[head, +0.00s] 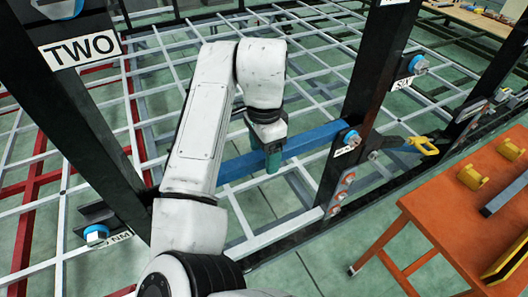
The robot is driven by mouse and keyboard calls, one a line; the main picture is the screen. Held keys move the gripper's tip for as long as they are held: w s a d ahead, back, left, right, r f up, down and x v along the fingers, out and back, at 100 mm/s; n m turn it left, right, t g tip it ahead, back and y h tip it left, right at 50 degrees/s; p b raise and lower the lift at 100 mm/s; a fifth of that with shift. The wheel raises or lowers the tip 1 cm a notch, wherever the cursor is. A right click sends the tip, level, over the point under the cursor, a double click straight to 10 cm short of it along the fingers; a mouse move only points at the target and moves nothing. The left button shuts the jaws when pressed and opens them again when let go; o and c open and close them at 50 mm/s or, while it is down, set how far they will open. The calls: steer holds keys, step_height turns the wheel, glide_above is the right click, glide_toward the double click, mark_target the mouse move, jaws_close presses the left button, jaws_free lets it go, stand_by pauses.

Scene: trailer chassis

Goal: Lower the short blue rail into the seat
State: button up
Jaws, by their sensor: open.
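The short blue rail (312,140) runs slantwise across the gap between two black posts, its right end close to the right black post (372,80). Its left part passes behind my white arm, so its left end is hidden. My gripper (272,168), with teal fingers, points down at the rail's middle. It is open, with a finger showing in front of the rail; the far finger is hidden. I cannot tell whether the fingers touch the rail. The seat cannot be made out clearly from this view; a bolt with a blue collar (351,138) is by the rail's right end.
An orange table (450,205) with yellow parts (474,178) stands at the right. A yellow-handled clamp (423,145) juts from the frame near it. The left black post (85,110) marked TWO stands close to my arm. White lattice bars (160,60) fill the back.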

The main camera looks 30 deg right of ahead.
step_height(320, 180, up, 10)
steer(key=shift+b, duration=0.3)
